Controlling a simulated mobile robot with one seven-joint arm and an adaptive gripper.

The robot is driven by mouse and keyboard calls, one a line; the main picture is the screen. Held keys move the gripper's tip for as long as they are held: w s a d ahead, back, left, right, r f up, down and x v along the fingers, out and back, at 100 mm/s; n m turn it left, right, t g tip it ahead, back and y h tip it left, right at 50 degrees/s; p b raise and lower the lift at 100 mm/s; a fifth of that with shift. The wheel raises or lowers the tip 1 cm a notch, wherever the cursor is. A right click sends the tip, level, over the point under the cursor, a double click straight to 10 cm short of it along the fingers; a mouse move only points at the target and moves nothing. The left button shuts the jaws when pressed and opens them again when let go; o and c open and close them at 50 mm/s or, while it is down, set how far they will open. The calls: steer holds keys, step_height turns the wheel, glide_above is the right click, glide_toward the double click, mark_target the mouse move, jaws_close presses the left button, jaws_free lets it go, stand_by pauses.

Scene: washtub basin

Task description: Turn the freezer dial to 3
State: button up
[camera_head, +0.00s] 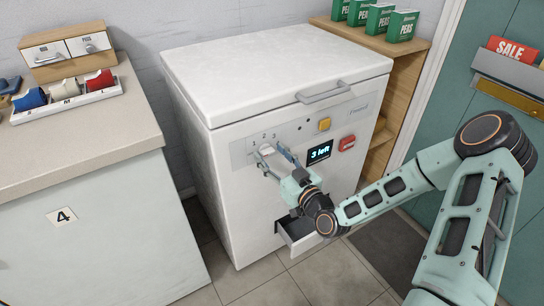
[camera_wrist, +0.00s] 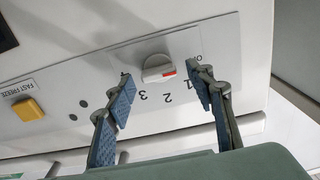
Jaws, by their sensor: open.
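The freezer dial is a pale knob (camera_wrist: 157,68) on a light plate on the front of the white chest freezer (camera_head: 265,85). In the wrist view the marks OFF, 1, 2 and 3 curve around it, upside down. The red mark on the knob points roughly towards 1. My gripper (camera_wrist: 163,84) is open, one blue-padded finger on each side of the knob with gaps showing. In the head view my gripper (camera_head: 272,156) reaches the dial plate and largely hides the knob.
A small drawer (camera_head: 299,231) stands open below. A lid handle (camera_head: 320,92) juts out above. A counter (camera_head: 75,125) stands left.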

steer(key=c, duration=1.2)
steer(key=shift+o, duration=0.2)
